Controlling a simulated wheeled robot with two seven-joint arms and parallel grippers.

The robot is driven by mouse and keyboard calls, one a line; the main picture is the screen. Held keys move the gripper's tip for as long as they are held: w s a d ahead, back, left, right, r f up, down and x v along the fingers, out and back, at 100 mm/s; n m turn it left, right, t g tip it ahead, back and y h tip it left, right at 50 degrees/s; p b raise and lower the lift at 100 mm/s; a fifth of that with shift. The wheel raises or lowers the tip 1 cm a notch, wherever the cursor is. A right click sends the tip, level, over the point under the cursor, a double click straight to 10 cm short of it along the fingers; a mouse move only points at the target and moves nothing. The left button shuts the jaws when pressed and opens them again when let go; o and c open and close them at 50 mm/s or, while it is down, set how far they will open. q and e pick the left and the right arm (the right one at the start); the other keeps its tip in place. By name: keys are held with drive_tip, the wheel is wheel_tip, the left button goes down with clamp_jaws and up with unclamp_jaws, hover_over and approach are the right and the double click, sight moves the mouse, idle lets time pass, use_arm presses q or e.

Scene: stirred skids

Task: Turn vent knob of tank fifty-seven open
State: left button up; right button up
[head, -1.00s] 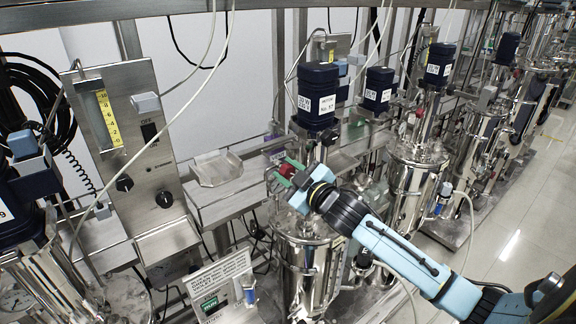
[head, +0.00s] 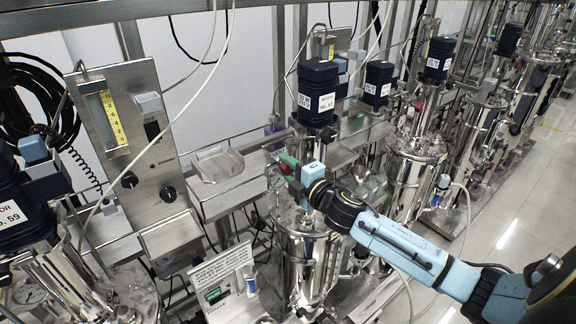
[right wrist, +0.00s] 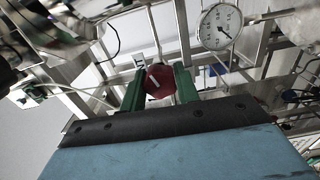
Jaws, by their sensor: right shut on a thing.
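The dark blue motor (head: 317,95) of tank fifty-seven carries a white label ending in 57. It stands above the shiny steel tank (head: 308,262). The red vent knob (right wrist: 160,80) shows in the right wrist view with a pale mark on its face. My right gripper (head: 284,166) reaches in from the right at the tank's top. Its green fingers (right wrist: 159,90) sit on either side of the knob, shut on it. My left gripper is in neither view now.
A round pressure gauge (right wrist: 220,27) and steel pipes are close to the knob. A control panel (head: 133,150) with black knobs stands at the left. The tank labelled 59 (head: 22,215) is at the left edge. Free floor (head: 500,235) lies at the right.

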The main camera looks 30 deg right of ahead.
drive_tip(key=shift+n, duration=1.3)
drive_tip(key=o, duration=1)
drive_tip(key=shift+s+d+b, duration=0.15)
drive_tip(key=shift+s+b, duration=0.2)
drive_tip(key=shift+s, duration=1.85)
drive_tip(key=shift+s+d+b, duration=0.2)
drive_tip(key=shift+s+b, duration=0.1)
drive_tip(key=shift+s, duration=1.95)
drive_tip(key=shift+s+d+b, duration=0.15)
drive_tip(key=shift+s+b, duration=0.2)
drive_tip(key=shift+s, duration=1.85)
